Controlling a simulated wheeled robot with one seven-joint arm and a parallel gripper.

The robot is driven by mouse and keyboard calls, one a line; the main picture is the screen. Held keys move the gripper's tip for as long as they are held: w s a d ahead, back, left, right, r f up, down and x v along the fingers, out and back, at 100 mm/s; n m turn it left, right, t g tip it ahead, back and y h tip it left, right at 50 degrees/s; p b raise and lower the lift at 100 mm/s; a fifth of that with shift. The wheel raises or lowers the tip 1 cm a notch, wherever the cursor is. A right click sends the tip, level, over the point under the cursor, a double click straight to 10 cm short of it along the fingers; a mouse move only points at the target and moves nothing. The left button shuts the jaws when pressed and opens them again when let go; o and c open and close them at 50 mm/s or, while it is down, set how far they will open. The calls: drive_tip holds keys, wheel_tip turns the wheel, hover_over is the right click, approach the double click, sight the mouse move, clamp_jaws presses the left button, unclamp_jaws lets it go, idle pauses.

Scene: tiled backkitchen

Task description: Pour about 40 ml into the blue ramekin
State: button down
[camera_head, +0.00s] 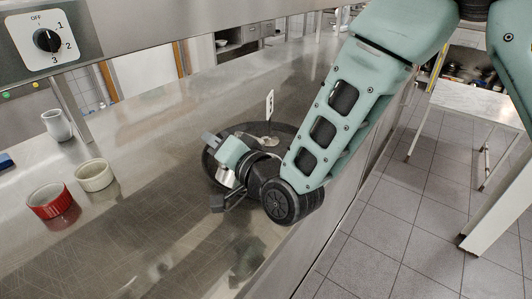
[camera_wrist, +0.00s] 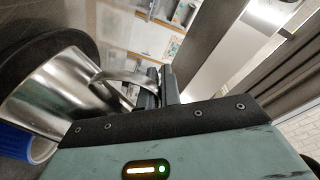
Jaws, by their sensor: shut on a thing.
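My gripper (camera_head: 218,172) is over the counter, in front of a round black tray. In the wrist view its jaws (camera_wrist: 160,84) are closed at the handle of a shiny metal jug (camera_wrist: 62,88). Only a little silver of the jug (camera_head: 225,178) shows between the gripper parts in the head view. How far the jug is tilted, and its contents, I cannot tell. A blue rounded thing with a pale inside, apparently the blue ramekin (camera_wrist: 14,142), is beside the jug at the lower left of the wrist view. I cannot make it out in the head view.
A red ramekin (camera_head: 50,201) and a cream ramekin (camera_head: 94,175) stand on the steel counter (camera_head: 150,130) at left. A white cup (camera_head: 57,124) stands behind them. The black tray (camera_head: 285,130) bears a small numbered card (camera_head: 269,104). A blue item (camera_head: 6,161) is cut off at the left edge.

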drive_tip(key=shift+w+d+r+m+p, duration=0.2)
drive_tip(key=shift+r+p, duration=0.1)
drive_tip(key=shift+r, duration=0.2)
drive_tip(key=shift+w+d+r+m+p, duration=0.15)
drive_tip(key=shift+r+p, duration=0.15)
drive_tip(key=shift+r, duration=0.15)
drive_tip(key=m+p, duration=0.1)
drive_tip(key=w+d+m+p, duration=0.1)
drive_tip(key=m+p, duration=0.1)
drive_tip(key=shift+w+d+r, duration=0.1)
drive_tip(key=shift+w+d, duration=0.1)
drive_tip(key=shift+w, duration=0.1)
drive_tip(key=shift+w+d+f+m+p, duration=0.3)
drive_tip(key=shift+w+d+m+p, duration=0.25)
drive_tip(key=shift+m, duration=0.4)
drive_tip(key=shift+w+d+f+m+p, duration=0.25)
drive_tip(key=shift+w+d+m+p, duration=0.35)
drive_tip(key=shift+m, duration=0.3)
drive_tip(key=shift+w+d+r+m, duration=0.15)
drive_tip(key=shift+w+r+m, duration=0.05)
drive_tip(key=shift+m, duration=0.2)
idle(0.4)
